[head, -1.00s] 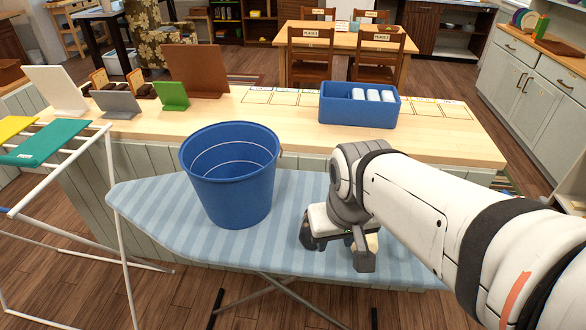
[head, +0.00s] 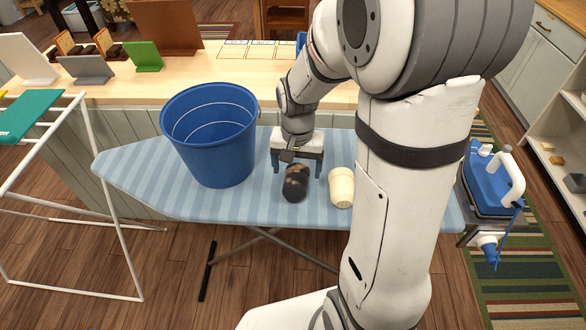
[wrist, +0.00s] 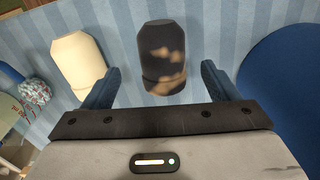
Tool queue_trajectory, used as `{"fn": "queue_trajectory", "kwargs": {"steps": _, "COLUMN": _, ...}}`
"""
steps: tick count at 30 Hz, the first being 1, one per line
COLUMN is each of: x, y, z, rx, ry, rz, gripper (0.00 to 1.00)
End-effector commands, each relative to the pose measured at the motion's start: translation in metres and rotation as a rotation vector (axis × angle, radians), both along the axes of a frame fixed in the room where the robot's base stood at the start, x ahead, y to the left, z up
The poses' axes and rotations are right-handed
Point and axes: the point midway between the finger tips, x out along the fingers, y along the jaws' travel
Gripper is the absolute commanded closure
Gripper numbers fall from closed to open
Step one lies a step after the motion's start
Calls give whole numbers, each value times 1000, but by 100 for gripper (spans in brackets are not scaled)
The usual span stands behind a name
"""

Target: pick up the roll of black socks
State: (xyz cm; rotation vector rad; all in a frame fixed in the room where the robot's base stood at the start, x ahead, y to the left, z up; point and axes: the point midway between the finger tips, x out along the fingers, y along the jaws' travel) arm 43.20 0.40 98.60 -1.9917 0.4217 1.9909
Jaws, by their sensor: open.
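The roll of black socks (head: 296,184) lies on the striped ironing board, dark with tan patches. In the wrist view the black roll (wrist: 163,58) sits ahead of my gripper, roughly between the lines of its two fingers. My gripper (head: 297,170) is above the board behind the roll, fingers spread and empty; it also shows in the wrist view (wrist: 160,88). A cream roll (head: 341,187) lies just right of the black one; in the wrist view the cream roll (wrist: 79,64) is to the left, near the left finger.
The blue bucket (head: 212,140) stands on the ironing board (head: 140,165) left of my gripper, and close on the right in the wrist view (wrist: 285,85). A blue iron (head: 490,180) is at the right. A white drying rack (head: 110,185) stands at the left.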

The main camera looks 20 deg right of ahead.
Motion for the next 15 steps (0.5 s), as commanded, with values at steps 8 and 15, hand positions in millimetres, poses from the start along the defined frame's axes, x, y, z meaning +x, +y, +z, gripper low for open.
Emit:
{"fn": "queue_trajectory", "kwargs": {"steps": 8, "x": 2, "y": 0, "z": -29, "rx": 0, "ry": 4, "rz": 0, "gripper": 19}}
{"fn": "queue_trajectory", "kwargs": {"steps": 15, "x": 8, "y": -1, "z": -59, "rx": 0, "ry": 5, "rz": 1, "gripper": 19}}
